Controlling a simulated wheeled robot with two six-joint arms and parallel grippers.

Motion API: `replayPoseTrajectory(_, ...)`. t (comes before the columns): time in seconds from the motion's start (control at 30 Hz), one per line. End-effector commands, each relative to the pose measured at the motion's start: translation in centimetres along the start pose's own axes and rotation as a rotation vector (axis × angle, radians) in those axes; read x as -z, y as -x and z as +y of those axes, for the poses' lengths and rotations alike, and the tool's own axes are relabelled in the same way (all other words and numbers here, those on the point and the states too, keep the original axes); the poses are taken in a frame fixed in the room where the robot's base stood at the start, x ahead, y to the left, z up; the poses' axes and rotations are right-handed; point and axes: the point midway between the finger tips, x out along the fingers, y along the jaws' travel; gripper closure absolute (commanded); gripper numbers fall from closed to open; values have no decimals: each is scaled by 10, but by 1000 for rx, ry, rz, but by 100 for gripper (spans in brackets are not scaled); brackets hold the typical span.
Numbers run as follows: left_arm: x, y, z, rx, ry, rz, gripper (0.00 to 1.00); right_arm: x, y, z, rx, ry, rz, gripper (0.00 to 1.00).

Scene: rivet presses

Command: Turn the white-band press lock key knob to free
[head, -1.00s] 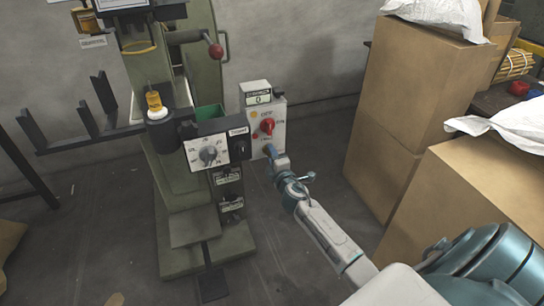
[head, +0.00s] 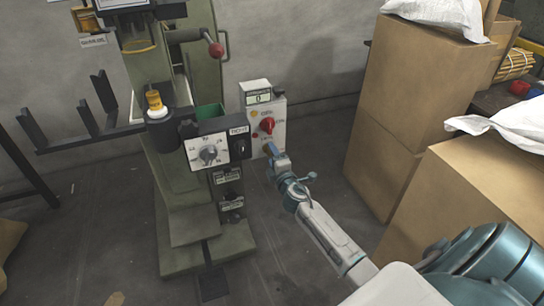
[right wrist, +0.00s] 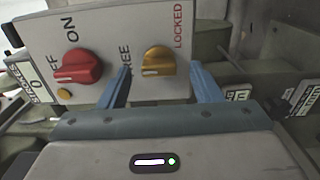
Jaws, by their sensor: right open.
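The yellow lock key knob (right wrist: 158,62) sits on a pale control panel (right wrist: 110,30), with FREE lettering to its left and LOCKED to its right in the right wrist view. My right gripper (right wrist: 160,77) is open, with one blue finger on each side of the knob. In the head view my right gripper (head: 271,152) is at the lower part of the panel (head: 280,112) and hides most of the knob. My left gripper is not in view.
A red ON/OFF knob (right wrist: 77,67) is close beside the left finger. The green press (head: 185,190) stands to the left with a dial plate (head: 208,151) and a red-ball lever (head: 215,50). Cardboard boxes (head: 415,95) stand right of my arm.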

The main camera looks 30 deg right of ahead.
Motion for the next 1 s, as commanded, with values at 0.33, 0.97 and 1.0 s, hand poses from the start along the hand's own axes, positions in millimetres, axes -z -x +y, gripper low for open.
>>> replayPoseTrajectory(0.33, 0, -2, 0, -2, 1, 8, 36, 0, 65, -2, 2, 1, 2, 42)
replayPoseTrajectory(0.97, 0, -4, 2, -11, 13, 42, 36, 0, 101, -1, 1, 0, 1, 42)
replayPoseTrajectory(1.0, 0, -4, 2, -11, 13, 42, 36, 0, 100, -1, 1, 0, 1, 42)
